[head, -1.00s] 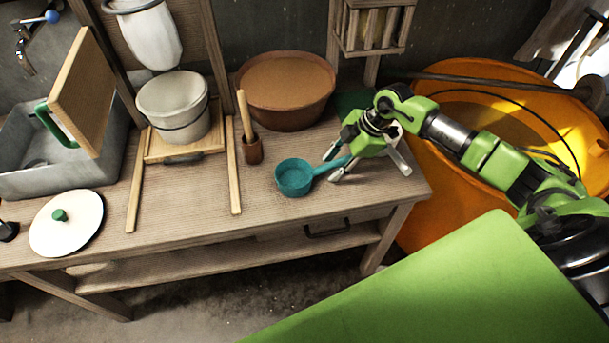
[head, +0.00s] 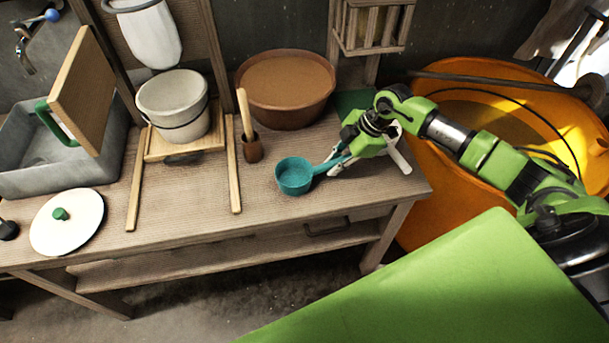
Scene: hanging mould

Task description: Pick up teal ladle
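The teal ladle (head: 294,176) lies on the wooden table, its bowl to the left and its handle pointing right and up. My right gripper (head: 370,172) is over the handle end, low above the table. Its pale fingers are spread, one beside the handle and the other well to the right. The far end of the handle is hidden under the gripper, and I cannot tell whether a finger touches it. My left gripper is not in view.
A wooden cup (head: 252,149) with a stick and a brown basin (head: 286,88) stand behind the ladle. A white pot (head: 173,102) and round white lid (head: 67,222) are left. An orange tub (head: 480,75) stands right. The table's middle front is clear.

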